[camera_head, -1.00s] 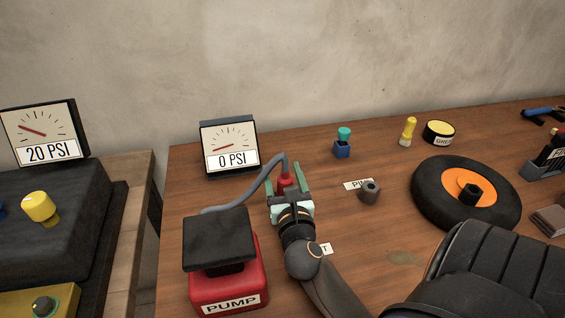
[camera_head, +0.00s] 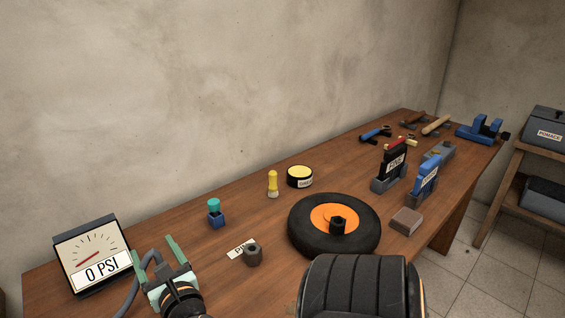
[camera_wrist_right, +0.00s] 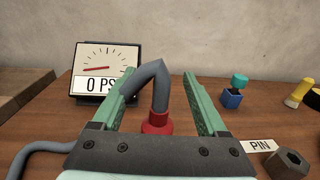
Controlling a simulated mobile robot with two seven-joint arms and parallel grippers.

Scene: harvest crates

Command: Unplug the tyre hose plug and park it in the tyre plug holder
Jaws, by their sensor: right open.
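The grey hose (camera_wrist_right: 160,85) arches up and bends down into a red piece (camera_wrist_right: 157,123), seemingly the hose's plug end, in the right wrist view. What it sits in is hidden behind my gripper body. My right gripper (camera_head: 157,250) is open, with one green finger (camera_wrist_right: 113,108) left of the hose and the other (camera_wrist_right: 205,108) right of it, not closed on it. In the head view the hose (camera_head: 130,290) runs beside the gripper. The black tyre (camera_head: 300,237) with an orange hub lies further right. I cannot tell which fixture is the plug holder. My left gripper is not seen.
The gauge (camera_head: 90,240) reads 0 PSI behind the gripper. A teal-topped blue block (camera_head: 216,218), a PIN label (camera_head: 238,250), a grey hex piece (camera_head: 253,256) and a yellow bottle-like item (camera_head: 272,182) stand to the right. Tools lie at the far end.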

